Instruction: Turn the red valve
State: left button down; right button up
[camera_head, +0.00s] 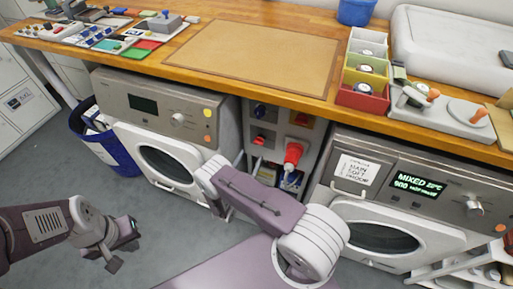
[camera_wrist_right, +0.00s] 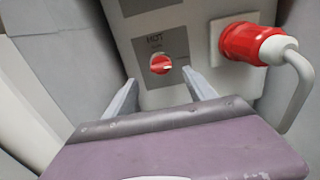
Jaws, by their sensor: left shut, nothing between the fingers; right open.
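The red valve is a small round red knob (camera_wrist_right: 160,64) with a pale pointer, on a grey plate marked HOT in the right wrist view. In the head view a small red knob (camera_head: 258,139) shows on the grey panel between the two machines. My right gripper (camera_wrist_right: 163,94) is open and empty, its two fingers spread below and to either side of the knob, apart from it. In the head view my right arm hides its fingers. My left gripper (camera_head: 122,243) is shut and empty, low over the floor at the left.
A large red plug (camera_wrist_right: 248,43) with a grey cable sits right of the knob; it also shows in the head view (camera_head: 293,155). Washing machines flank the panel, left (camera_head: 150,112) and right (camera_head: 420,235). The wooden worktop (camera_head: 170,70) overhangs them. A blue bin (camera_head: 112,145) stands left.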

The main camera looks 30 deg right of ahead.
aim_at(257, 144)
jog(key=b+x, duration=0.1)
jog(key=x, duration=0.6)
jog(key=shift+d, duration=0.2)
jog(key=c, duration=1.4)
